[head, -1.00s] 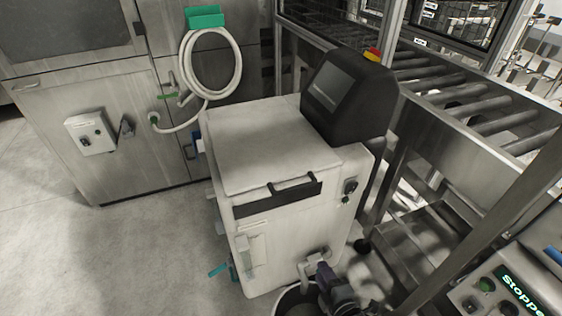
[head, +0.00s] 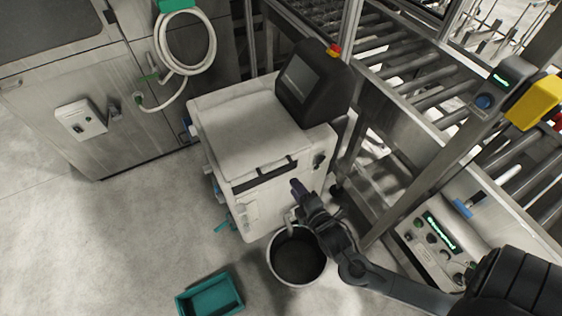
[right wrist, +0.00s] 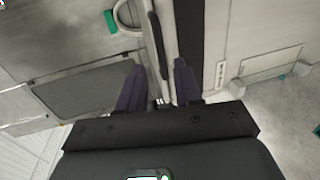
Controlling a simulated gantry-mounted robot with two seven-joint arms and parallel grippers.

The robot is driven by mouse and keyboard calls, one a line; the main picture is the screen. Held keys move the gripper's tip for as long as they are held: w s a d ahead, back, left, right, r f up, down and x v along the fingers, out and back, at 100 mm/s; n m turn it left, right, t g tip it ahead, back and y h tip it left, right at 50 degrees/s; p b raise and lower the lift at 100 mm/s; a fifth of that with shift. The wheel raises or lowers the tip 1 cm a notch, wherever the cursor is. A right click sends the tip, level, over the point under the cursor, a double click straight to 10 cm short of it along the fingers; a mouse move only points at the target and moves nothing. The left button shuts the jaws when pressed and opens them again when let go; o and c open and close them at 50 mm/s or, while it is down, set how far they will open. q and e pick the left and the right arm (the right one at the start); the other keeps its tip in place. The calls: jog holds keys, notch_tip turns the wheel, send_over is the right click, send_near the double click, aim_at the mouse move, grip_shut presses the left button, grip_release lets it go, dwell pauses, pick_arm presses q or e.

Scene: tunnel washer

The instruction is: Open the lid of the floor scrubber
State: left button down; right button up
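The floor scrubber is a white box (head: 237,212) with a dark console at its back right. Its pale lid (head: 245,135) lies flat and closed on top. A dark bar handle (head: 277,166) runs along the lid's front edge; it also shows in the right wrist view (right wrist: 158,45). My right gripper (head: 295,186) is at the scrubber's front, near the handle's right end. In the right wrist view its two purple fingers (right wrist: 158,75) are apart and empty, with the handle ahead between their lines. Contact cannot be told. My left gripper is not in view.
A round dark bin (head: 290,282) stands on the floor below my right forearm. A teal tray (head: 210,298) lies to its left. A roller conveyor (head: 400,60) and a control panel (head: 440,243) are on the right. Floor at the left is clear.

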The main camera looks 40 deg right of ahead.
aim_at(281, 168)
jog(key=b+x, duration=0.1)
jog(key=x, duration=0.9)
jog(key=shift+w+b, duration=0.25)
jog(key=shift+b, duration=0.05)
grip_shut()
